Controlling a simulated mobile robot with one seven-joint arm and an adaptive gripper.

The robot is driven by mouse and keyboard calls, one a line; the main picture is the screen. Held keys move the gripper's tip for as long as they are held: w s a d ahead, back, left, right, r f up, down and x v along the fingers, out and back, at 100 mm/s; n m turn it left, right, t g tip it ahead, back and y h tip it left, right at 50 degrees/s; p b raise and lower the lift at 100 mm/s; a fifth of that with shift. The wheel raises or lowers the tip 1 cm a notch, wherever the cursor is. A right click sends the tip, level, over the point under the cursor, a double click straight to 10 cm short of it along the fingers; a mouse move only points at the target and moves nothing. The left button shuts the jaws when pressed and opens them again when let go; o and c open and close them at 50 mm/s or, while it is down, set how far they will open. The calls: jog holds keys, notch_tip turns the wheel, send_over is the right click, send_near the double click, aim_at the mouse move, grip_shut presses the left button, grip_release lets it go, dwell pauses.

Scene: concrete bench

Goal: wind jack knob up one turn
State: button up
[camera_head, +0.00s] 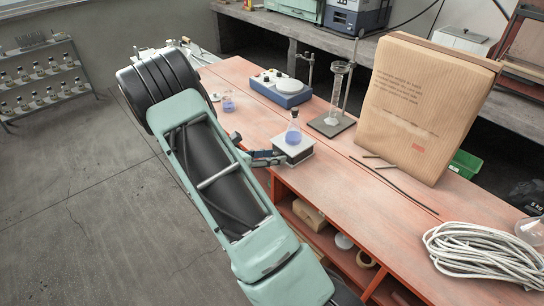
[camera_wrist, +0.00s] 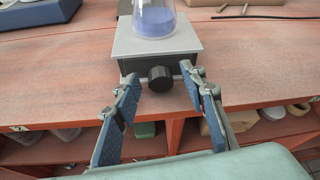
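The lab jack (camera_wrist: 190,38) has a light grey top plate and a dark body. It stands at the bench's front edge, and in the head view the jack (camera_head: 294,151) is near the middle. Its black round knob (camera_wrist: 160,79) faces me in the wrist view. A conical flask with blue-violet liquid (camera_wrist: 153,18) stands upright on the plate; the head view also shows the flask (camera_head: 293,134). My gripper (camera_wrist: 160,76) is open, one blue-padded finger on each side of the knob, with gaps visible. The knob is hidden in the head view.
A blue-grey stirrer (camera_head: 282,91) and a beaker (camera_head: 228,104) stand left of the jack on the red bench (camera_head: 350,185). A stand with a glass cylinder (camera_head: 335,95) and a large paper sack (camera_head: 420,105) are behind it. Coiled cable (camera_head: 480,252) lies right.

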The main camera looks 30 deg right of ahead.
jog(key=shift+d, duration=0.1)
grip_shut()
jog(key=shift+f+b, duration=0.1)
jog(key=shift+b, duration=0.25)
jog(key=shift+f+m+t+b, duration=0.2)
jog(key=shift+m+t+b, duration=0.2)
jog(key=shift+m+b, duration=0.55)
jog(key=m+t+b, duration=0.1)
jog(key=b, duration=0.2)
jog(key=shift+s, duration=0.1)
jog(key=shift+r+b, duration=0.25)
jog(key=shift+b, duration=0.35)
grip_release()
